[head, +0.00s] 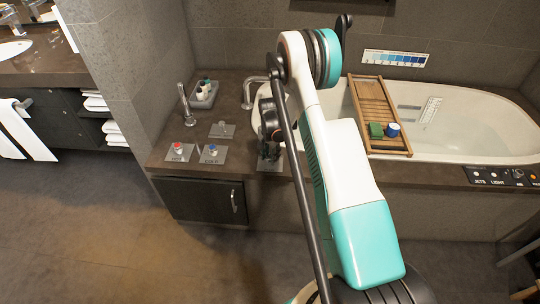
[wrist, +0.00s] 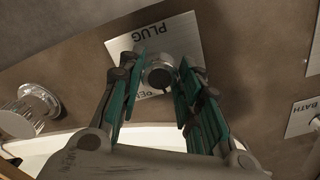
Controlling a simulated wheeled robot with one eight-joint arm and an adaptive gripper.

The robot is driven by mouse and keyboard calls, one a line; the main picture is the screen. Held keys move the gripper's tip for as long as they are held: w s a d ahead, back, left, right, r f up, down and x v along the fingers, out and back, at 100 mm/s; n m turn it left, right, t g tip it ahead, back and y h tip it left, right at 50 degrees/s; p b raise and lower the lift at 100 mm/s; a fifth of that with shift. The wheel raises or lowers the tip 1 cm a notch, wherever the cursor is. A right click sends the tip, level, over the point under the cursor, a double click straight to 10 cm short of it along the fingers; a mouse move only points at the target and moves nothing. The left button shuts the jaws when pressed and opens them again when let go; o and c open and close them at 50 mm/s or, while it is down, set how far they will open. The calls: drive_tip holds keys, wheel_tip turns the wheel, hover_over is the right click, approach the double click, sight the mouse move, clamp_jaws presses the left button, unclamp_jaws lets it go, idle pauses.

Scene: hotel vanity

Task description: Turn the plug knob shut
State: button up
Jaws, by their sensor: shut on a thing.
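The plug knob (wrist: 159,77) is a round grey metal knob on a pale plate (wrist: 180,37) in the wrist view. The plate reads PLUG, upside down in this view, and a second word is partly hidden by the knob and fingers. My gripper (wrist: 163,70) has its teal-padded fingers on both sides of the knob, shut on it. In the head view my gripper (head: 268,133) is low over the bath ledge, where the plate (head: 268,164) shows just below it. The knob itself is hidden there by my gripper.
The white bathtub (head: 470,130) lies right of my gripper, with a wooden caddy (head: 372,98) across it. HOT (head: 179,149) and COLD (head: 212,149) knobs stand on the ledge at left. A curved spout (head: 249,88) rises behind my gripper. A BATH plate (wrist: 308,116) is at the right in the wrist view.

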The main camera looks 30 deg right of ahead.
drive_tip(key=n, duration=0.3)
drive_tip(key=shift+n, duration=2.2)
drive_tip(key=o, duration=1.1)
drive_tip(key=shift+c, duration=0.2)
wheel_tip(320, 180, up, 12)
